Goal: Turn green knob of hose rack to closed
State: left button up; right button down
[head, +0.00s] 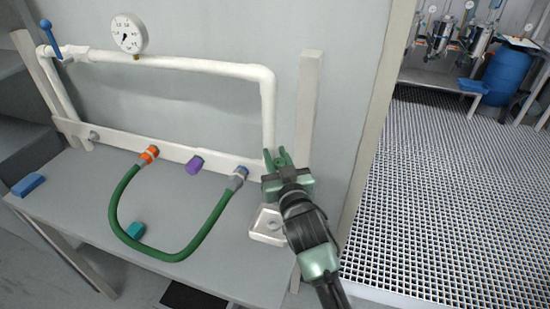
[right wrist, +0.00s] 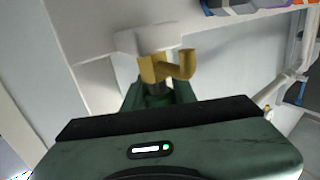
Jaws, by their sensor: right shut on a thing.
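The hose rack (head: 180,65) is a white pipe frame on the wall with a white rail below. My right gripper (head: 283,160) is at the lower right end of the pipe, beside the upright post. In the right wrist view its dark green fingers (right wrist: 157,98) are shut just in front of a brass tap (right wrist: 166,67) on a white mount. The green knob is hidden between and behind the fingers, so its turn position cannot be seen. My left gripper is in neither view.
A gauge (head: 128,35) and blue-handled valve (head: 47,27) sit above. A white tray (head: 267,226) lies below my gripper.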

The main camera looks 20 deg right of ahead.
jog(key=shift+r, duration=0.1)
jog(key=c, duration=1.1)
grip_release()
